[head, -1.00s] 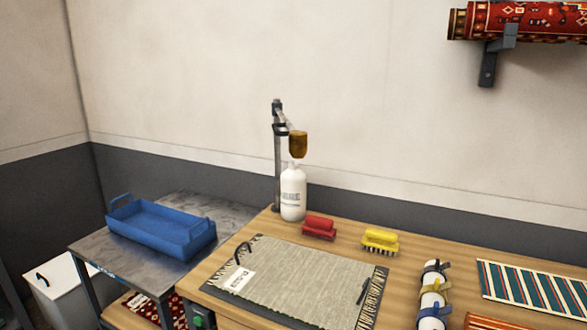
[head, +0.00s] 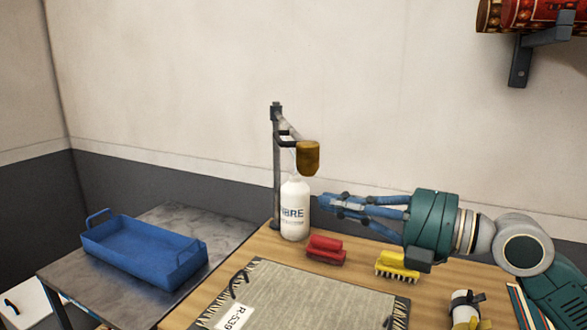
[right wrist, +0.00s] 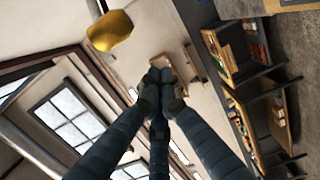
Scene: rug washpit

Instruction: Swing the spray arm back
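The spray arm (head: 289,136) reaches out from a grey upright post (head: 277,180) at the back of the wooden bench. An amber-brown head (head: 308,158) hangs at its end, above and slightly right of a white bottle (head: 294,208). The amber head also shows in the right wrist view (right wrist: 110,31). My right gripper (head: 332,202) comes in from the right, below the amber head and just right of the bottle. Its blue fingers meet at the tips in the right wrist view (right wrist: 160,88), with nothing seen between them. Whether it touches the bottle is unclear. My left gripper is out of view.
A red brush (head: 326,249) and a yellow brush (head: 398,267) lie in front of the bottle. A grey rug (head: 310,298) covers the bench front. A blue tray (head: 144,252) stands on the metal table at left.

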